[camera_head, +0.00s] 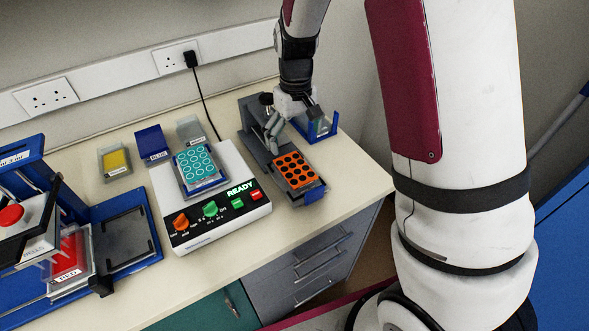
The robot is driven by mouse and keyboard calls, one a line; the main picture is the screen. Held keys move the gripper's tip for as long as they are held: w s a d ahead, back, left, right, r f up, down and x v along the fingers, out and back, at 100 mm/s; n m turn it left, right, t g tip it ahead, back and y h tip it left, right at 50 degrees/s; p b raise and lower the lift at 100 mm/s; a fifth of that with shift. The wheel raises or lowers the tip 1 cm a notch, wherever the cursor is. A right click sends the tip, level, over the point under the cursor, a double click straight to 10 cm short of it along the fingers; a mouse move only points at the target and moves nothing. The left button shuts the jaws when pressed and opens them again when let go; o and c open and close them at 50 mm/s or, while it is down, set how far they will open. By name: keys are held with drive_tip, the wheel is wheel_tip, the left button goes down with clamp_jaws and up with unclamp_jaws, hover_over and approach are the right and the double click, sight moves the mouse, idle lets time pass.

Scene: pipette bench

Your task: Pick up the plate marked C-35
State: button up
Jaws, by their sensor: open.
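Two well plates are in view, and no C-35 marking is legible on either. A plate with teal-ringed wells (195,162) sits on top of the white device. My gripper (292,128) is open and points down over the stand, just behind the orange-well plate. Its fingers are apart, with no plate visible between them. I cannot tell its exact height above the stand.
The white device (235,214) shows READY and has knobs and buttons. A blue holder (318,125) stands right of the gripper. Yellow (115,160), blue (153,143) and grey (191,130) containers stand at the back. A blue press with a red knob (11,215) is at left.

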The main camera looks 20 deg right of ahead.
hover_over(296, 170)
drive_tip(key=f, duration=0.5)
drive_tip(key=shift+w+f+p, duration=0.3)
drive_tip(key=shift+w+f, duration=0.05)
drive_tip(key=f, duration=0.1)
drive_tip(key=f+p, duration=0.1)
drive_tip(key=f, duration=0.2)
drive_tip(key=shift+s+f, duration=0.1)
drive_tip(key=shift+s, duration=0.15)
drive_tip(key=shift+w+f, duration=0.1)
drive_tip(key=shift+f, duration=0.45)
drive_tip(key=c, duration=1.4)
drive_tip(key=shift+c, duration=0.4)
drive_tip(key=shift+f, duration=0.1)
wheel_tip(296, 170, up, 9)
drive_tip(key=shift+r+b, duration=0.1)
drive_tip(key=shift+b, duration=0.45)
drive_tip(key=shift+r, duration=0.55)
